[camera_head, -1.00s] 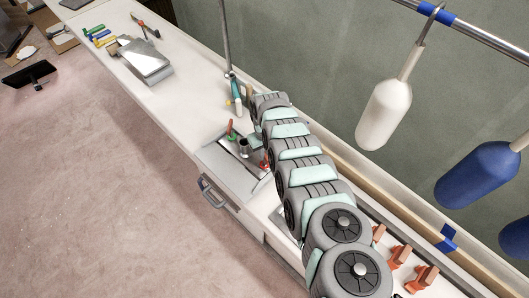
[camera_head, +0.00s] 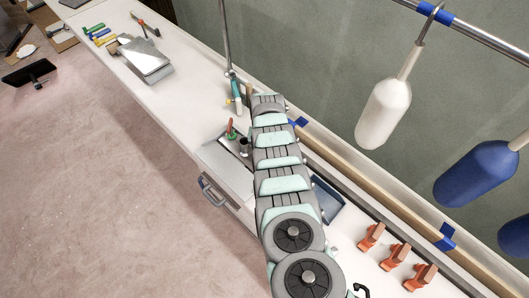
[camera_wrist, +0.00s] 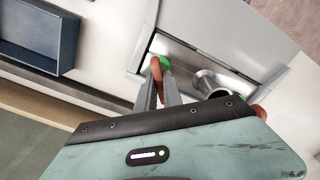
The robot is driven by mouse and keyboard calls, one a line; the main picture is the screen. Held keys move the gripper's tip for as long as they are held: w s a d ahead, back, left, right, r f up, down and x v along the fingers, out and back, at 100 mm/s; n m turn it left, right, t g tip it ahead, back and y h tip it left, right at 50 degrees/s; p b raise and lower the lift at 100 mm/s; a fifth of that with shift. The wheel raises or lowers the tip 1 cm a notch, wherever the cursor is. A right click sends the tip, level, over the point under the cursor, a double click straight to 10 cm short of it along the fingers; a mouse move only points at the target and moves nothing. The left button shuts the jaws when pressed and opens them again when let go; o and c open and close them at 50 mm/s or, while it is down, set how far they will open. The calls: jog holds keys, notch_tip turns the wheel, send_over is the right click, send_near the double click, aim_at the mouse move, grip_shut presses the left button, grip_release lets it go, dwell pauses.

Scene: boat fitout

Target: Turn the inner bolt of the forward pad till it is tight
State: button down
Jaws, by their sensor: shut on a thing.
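In the wrist view, my gripper (camera_wrist: 160,98) points into a shallow steel tray on the bench. Its two grey fingers are shut on a slim red-brown handle (camera_wrist: 156,68), with a green part (camera_wrist: 165,64) beside its far end. A flared steel cylinder (camera_wrist: 212,82) stands in the tray, right of the fingers. The head view shows a red-and-green upright handle (camera_head: 231,129) and the dark-topped cylinder (camera_head: 243,146); my arm hides the gripper there. I cannot make out the forward pad or its inner bolt in either view.
A dark blue tray (camera_head: 327,199) lies right of my arm; it also shows in the wrist view (camera_wrist: 38,32). Several orange clamps (camera_head: 396,256) stand on the bench. White (camera_head: 384,114) and blue (camera_head: 480,173) fenders hang from a rail. The far-left bench (camera_head: 185,97) has clear room.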

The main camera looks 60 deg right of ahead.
jog(key=shift+r, duration=0.1)
dwell(0.3)
jog(key=c, duration=1.5)
grip_release()
notch_tip(320, 180, up, 11)
jog(key=p, duration=0.2)
jog(key=shift+p, duration=0.3)
